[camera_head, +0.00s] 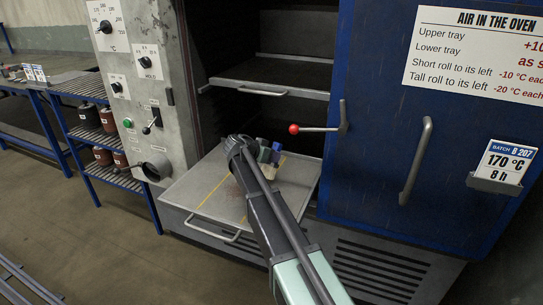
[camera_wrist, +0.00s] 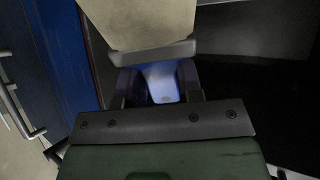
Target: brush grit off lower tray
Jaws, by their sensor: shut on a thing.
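The lower tray (camera_head: 192,188) is pulled out of the open oven, a flat grey sheet with yellow lines and a front handle. A faint brownish patch, possibly grit, shows on it beside my arm. My gripper (camera_head: 266,153) is above the tray's right part and shut on a brush. In the wrist view, the brush's blue handle (camera_wrist: 162,84) sits between my gripper's fingers (camera_wrist: 160,90), with a grey collar and pale bristles (camera_wrist: 140,22) beyond. In the head view the bristles (camera_head: 268,172) point down near the tray; I cannot tell whether they touch. My arm hides part of the tray.
The upper tray (camera_head: 285,75) is above, inside the oven. The blue oven door (camera_head: 375,130) stands at the right, with a handle (camera_head: 415,160).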

